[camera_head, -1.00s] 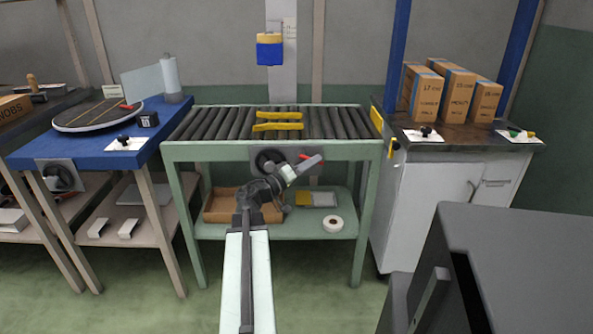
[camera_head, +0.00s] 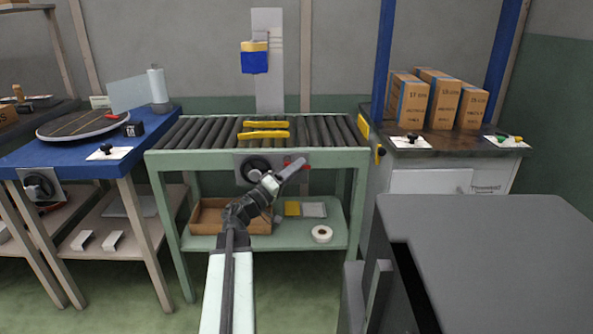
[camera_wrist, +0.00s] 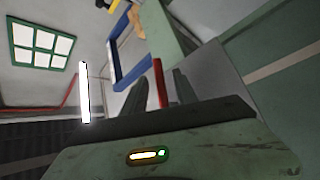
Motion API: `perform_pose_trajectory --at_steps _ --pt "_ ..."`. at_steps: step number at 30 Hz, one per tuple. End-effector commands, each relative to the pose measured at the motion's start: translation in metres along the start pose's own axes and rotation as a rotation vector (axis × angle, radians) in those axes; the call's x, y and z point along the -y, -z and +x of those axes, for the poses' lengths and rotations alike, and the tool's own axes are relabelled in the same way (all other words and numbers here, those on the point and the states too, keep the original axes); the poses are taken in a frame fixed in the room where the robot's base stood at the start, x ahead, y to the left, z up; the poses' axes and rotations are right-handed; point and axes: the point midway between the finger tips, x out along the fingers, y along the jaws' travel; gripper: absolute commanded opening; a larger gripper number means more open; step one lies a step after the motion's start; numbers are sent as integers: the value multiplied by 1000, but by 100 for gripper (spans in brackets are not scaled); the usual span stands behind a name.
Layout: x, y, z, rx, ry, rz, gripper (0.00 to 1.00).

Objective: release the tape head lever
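The conveyor's tape head seems to be the blue and yellow block (camera_head: 254,57) on a grey upright behind the rollers. A small red lever (camera_head: 295,161) shows on the grey front panel, right of a black round knob (camera_head: 257,168). Whether it is the tape head lever I cannot tell. My gripper (camera_head: 299,165) is in front of the panel by the red lever, partly hiding it. In the wrist view, the fingers of my gripper (camera_wrist: 158,92) stand apart, with a red bar (camera_wrist: 160,82) appearing between them. I cannot tell whether they touch it.
Two yellow bars (camera_head: 264,129) lie on the rollers (camera_head: 205,132). A blue table (camera_head: 160,130) is at left, a cabinet (camera_head: 420,182) with cartons (camera_head: 443,103) at right. A dark block (camera_head: 490,240) fills the right foreground.

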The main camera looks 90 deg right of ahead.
Motion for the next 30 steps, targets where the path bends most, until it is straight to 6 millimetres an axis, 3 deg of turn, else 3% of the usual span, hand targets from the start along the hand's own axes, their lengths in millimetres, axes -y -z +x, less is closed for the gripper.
perform_pose_trajectory --at_steps 5,16,30 --pt "1 -2 -6 2 -1 1 34" --pt "1 -2 -71 0 0 1 34" --pt "0 -1 -78 1 0 0 34"
